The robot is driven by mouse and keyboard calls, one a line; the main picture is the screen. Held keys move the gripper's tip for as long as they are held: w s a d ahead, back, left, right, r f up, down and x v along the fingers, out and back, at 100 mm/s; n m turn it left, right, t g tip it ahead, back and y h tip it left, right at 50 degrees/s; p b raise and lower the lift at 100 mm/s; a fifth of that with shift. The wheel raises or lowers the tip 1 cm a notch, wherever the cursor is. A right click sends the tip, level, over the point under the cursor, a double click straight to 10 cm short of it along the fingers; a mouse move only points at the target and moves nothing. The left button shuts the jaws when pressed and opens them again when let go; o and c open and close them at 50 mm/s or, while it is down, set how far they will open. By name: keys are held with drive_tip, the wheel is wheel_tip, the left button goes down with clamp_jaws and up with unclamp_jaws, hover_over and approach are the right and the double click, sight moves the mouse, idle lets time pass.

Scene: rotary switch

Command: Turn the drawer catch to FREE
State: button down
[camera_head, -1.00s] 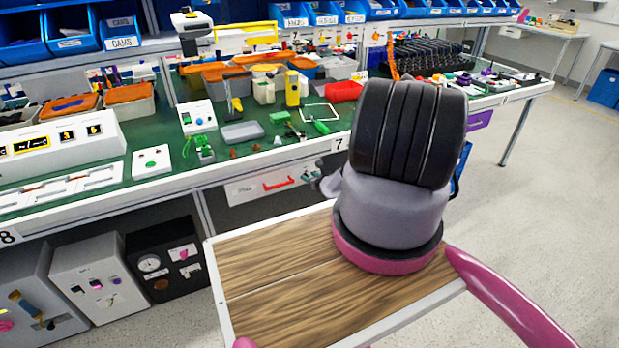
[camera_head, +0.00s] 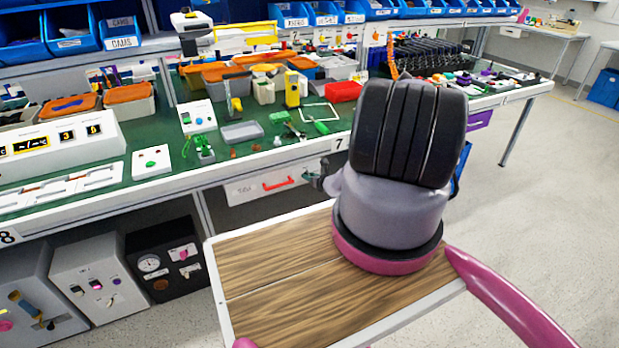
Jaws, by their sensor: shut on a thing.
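The white drawer front (camera_head: 242,190) hangs under the green bench at its front edge. A red handle (camera_head: 278,183) is on it. The small dark green drawer catch (camera_head: 308,176) is at the drawer's right end, partly covered by my gripper. My gripper (camera_head: 314,177) is small and dark in this view and is shut on the catch. Most of the fingers and wrist are hidden behind my own arm. The catch's angle and its markings are too small to read.
The bench top above the drawer holds a grey tray (camera_head: 242,132), green parts and a yellow tool (camera_head: 292,88). Grey and black boxes (camera_head: 164,260) stand on the floor below at left. The floor on the right is clear.

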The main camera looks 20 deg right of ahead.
drive_tip(key=shift+d+f+m+t+y, duration=0.2)
drive_tip(key=shift+m+t+y, duration=0.25)
drive_tip(key=shift+m+y, duration=1.05)
drive_tip(key=shift+d+f+m+t+y, duration=0.25)
drive_tip(key=shift+m+t+y, duration=0.2)
drive_tip(key=shift+m, duration=2.05)
drive_tip(key=shift+d+f+m+t+y, duration=0.3)
drive_tip(key=shift+m+y, duration=0.65)
drive_tip(key=shift+m, duration=1.05)
drive_tip(key=shift+a+r+m, duration=0.1)
drive_tip(key=shift+m, duration=0.2)
drive_tip(key=c, duration=0.8)
unclamp_jaws()
drive_tip(key=shift+c, duration=0.2)
drive_tip(key=v, duration=1)
drive_tip(key=shift+s+f, duration=0.25)
drive_tip(key=shift+s, duration=0.1)
